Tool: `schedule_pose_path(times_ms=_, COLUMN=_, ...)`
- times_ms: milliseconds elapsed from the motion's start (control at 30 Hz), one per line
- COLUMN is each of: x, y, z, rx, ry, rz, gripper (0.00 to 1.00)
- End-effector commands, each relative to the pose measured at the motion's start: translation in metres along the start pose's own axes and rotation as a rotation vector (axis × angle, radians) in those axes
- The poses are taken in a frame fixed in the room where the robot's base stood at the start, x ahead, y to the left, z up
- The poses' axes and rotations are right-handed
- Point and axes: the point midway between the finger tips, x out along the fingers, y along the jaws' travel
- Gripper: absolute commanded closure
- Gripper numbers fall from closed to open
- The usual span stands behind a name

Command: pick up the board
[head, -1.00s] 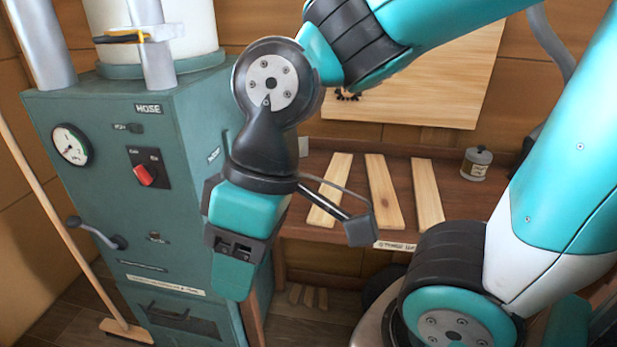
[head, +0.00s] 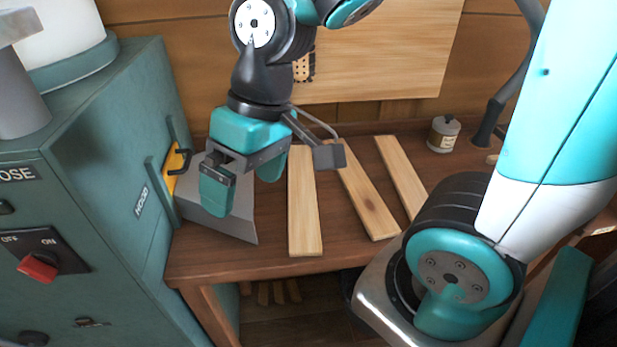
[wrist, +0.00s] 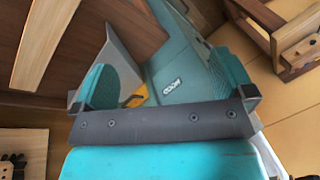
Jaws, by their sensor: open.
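Three pale wooden boards lie side by side on the dark workbench (head: 245,262): a left board (head: 304,215), a middle board (head: 368,200) and a right board (head: 402,175). I cannot tell which one the task means. My gripper (head: 246,182) is open and empty, above the bench's left end and left of the left board. In the wrist view, one pale board (wrist: 48,45) shows at upper left, outside my gripper's fingers (wrist: 164,86).
A green machine (head: 105,130) with a red switch (head: 38,266) stands close at left. A grey sloped plate (head: 228,222) and a yellow piece (head: 178,165) sit beside it, near my gripper. A labelled jar (head: 443,134) stands at the bench's back right.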

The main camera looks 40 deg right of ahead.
Motion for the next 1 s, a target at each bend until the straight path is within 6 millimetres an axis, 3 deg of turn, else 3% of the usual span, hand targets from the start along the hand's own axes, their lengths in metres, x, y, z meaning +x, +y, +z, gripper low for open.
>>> schedule_pose_path(times_ms=33, x=-0.012, y=0.022, z=-0.022, rx=0.122, ry=-0.006, rz=0.03, gripper=0.0)
schedule_pose_path(times_ms=100, x=-0.015, y=0.062, z=-0.046, rx=0.299, ry=-0.003, rz=0.08, gripper=0.0)
schedule_pose_path(times_ms=200, x=-0.014, y=0.124, z=-0.067, rx=0.542, ry=0.003, rz=0.155, gripper=0.0)
schedule_pose_path(times_ms=300, x=-0.01, y=0.181, z=-0.073, rx=0.747, ry=0.006, rz=0.222, gripper=0.0)
schedule_pose_path(times_ms=433, x=-0.004, y=0.235, z=-0.067, rx=0.93, ry=0.009, rz=0.289, gripper=0.0)
schedule_pose_path(times_ms=533, x=0.002, y=0.257, z=-0.062, rx=1.002, ry=0.011, rz=0.317, gripper=0.0)
schedule_pose_path(times_ms=667, x=0.017, y=0.269, z=-0.057, rx=1.029, ry=0.008, rz=0.327, gripper=0.0)
schedule_pose_path(times_ms=1000, x=0.085, y=0.287, z=-0.046, rx=1.027, ry=0.007, rz=0.326, gripper=0.0)
